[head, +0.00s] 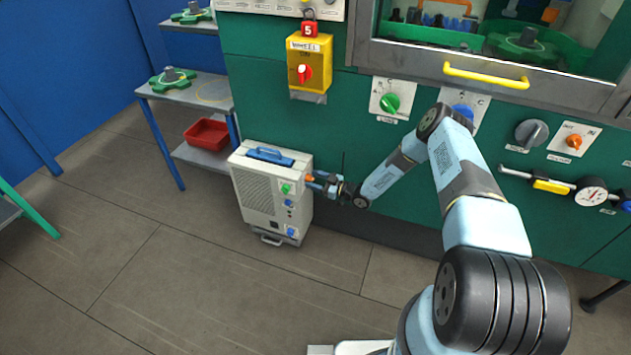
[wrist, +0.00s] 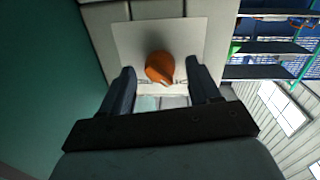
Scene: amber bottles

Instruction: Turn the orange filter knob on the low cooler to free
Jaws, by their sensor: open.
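The low cooler (head: 262,195) is a beige box with a blue top handle, standing on the floor against the green machine. Its orange filter knob (head: 309,178) shows at the upper right edge of its side, just ahead of my gripper (head: 318,182). In the wrist view the orange knob (wrist: 160,67) sits on a pale plate, its pointed end toward the lower right. My gripper (wrist: 160,85) is open, with one finger on each side of the knob and a gap on both sides. Markings on the plate are partly hidden by the fingers and too small to read.
The green machine (head: 340,130) rises close behind. A grey side table (head: 185,100) with a red bin (head: 207,134) stands at left. The floor (head: 180,270) in front is clear.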

